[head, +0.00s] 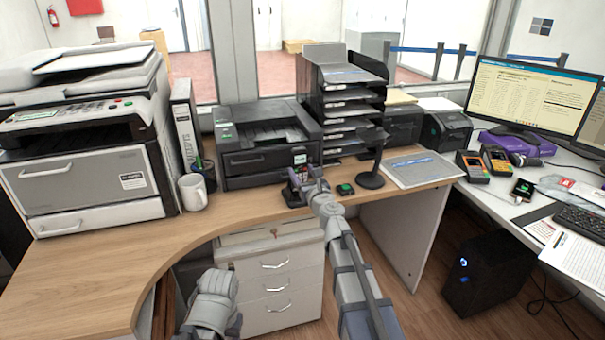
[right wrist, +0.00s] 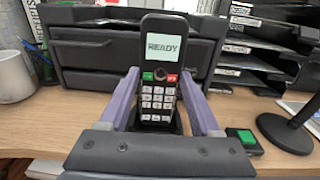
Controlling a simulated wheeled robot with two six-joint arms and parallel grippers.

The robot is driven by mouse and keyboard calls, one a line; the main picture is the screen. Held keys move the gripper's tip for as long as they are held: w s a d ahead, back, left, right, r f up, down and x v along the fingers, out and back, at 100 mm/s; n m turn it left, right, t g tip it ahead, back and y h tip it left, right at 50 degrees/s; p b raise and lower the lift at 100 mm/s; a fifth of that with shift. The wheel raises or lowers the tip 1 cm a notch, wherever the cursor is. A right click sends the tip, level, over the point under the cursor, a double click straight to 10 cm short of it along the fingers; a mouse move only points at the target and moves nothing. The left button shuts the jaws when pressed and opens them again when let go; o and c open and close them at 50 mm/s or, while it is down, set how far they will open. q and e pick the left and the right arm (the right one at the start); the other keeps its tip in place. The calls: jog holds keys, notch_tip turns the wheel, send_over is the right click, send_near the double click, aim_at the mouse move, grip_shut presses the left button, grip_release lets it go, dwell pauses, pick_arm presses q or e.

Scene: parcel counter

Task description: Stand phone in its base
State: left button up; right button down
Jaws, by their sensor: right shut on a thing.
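The phone (right wrist: 160,75) is a black handset with a lit screen reading "READY", a green and a red key and pale number keys. It is upright between the lilac fingers of my right gripper (right wrist: 165,112), which is shut on it. In the head view my right gripper (head: 306,184) is at the desk's front edge, with the phone (head: 300,159) upright in it. The black base (head: 291,199) shows low beside the gripper, under the phone. Whether the phone's foot touches the base is hidden. A grey part of my left arm shows at the bottom; its fingers do not show.
A small black box with a green button (head: 345,188) and a dark stand (head: 371,178) are just right of the gripper. A printer (head: 265,165) and paper trays (head: 340,110) stand behind. A white mug (head: 193,192) is left; the desk's front left is clear.

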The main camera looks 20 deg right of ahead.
jog(key=shift+f, duration=0.1)
dwell(0.3)
jog(key=shift+f+b, duration=0.5)
jog(key=shift+b, duration=0.1)
grip_release()
jog(key=s, duration=0.7)
jog(key=shift+s+d, duration=0.25)
jog(key=shift+s, duration=0.15)
